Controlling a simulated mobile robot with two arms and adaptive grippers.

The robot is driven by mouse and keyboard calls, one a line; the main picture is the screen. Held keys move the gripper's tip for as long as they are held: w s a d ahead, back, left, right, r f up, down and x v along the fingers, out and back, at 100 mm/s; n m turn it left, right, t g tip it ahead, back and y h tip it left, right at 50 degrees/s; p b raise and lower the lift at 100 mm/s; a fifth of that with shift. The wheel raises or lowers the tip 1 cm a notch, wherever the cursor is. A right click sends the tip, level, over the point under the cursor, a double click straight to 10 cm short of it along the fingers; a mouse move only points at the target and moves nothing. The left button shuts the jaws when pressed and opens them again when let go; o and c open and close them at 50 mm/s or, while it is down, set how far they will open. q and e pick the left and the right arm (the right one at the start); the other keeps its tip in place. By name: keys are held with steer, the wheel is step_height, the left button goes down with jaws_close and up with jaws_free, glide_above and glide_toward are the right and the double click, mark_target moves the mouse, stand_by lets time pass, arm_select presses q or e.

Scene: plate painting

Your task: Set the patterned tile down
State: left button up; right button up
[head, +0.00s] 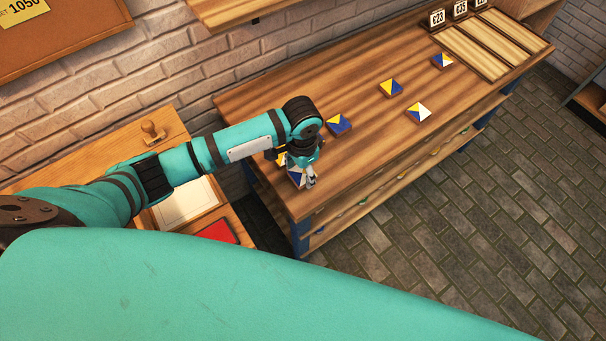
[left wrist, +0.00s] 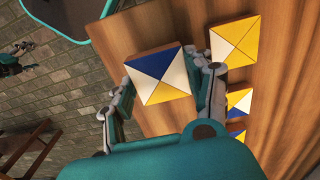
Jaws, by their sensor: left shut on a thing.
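My left gripper (head: 311,179) is shut on a patterned tile (head: 296,178) over the near left end of the wooden table. In the left wrist view, the held tile (left wrist: 160,77) shows blue, white and yellow triangles and sits between the two fingers. I cannot tell whether its underside touches the table. A yellow and white tile (left wrist: 234,40) lies close beside it, to the right in that view. In the head view this neighbour is mostly hidden behind my arm. A small dark and teal shape at the left edge of the wrist view may be my right gripper, but it is unclear.
Wooden slatted trays (head: 475,53) with number signs stand at the far end.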

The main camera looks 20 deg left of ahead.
mark_target(303, 174)
arm_select(q)
steer(key=shift+s+d+f, duration=0.1)
steer(key=shift+s+f, duration=0.05)
steer(key=shift+f, duration=1.4)
steer(key=shift+f, duration=0.15)
steer(key=o, duration=1.2)
step_height(303, 174, up, 12)
steer(key=shift+r, duration=0.2)
